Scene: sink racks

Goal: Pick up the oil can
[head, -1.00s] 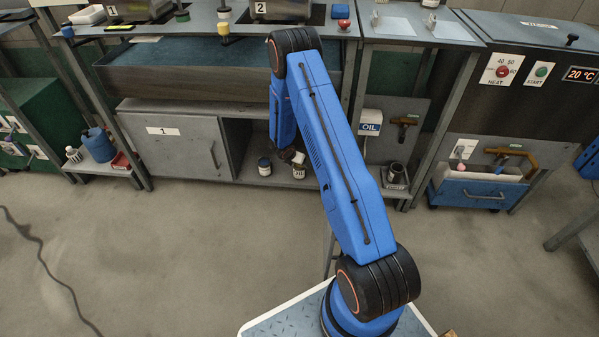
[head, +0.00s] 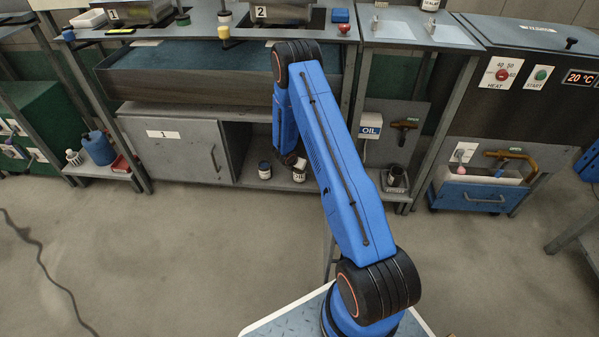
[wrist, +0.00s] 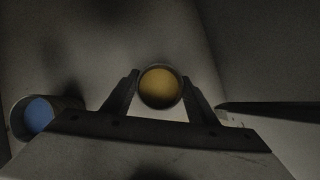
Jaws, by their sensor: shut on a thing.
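The oil can (head: 299,173) is a small pale can with dark lettering, on the low open shelf under the counter. In the wrist view it is a round can (wrist: 160,90) with a yellow-amber top. My gripper (wrist: 160,77) has one finger on each side of this can and is shut on it. In the head view my arm hides most of the gripper, and the can shows just below the wrist. I cannot tell whether the can's base touches the shelf.
A second can (head: 264,170) with a blue top (wrist: 38,115) stands to the left, close to the gripper. A grey cabinet door (head: 180,150) marked 1 is left of the opening. An OIL sign (head: 370,130) hangs to the right. The floor in front is clear.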

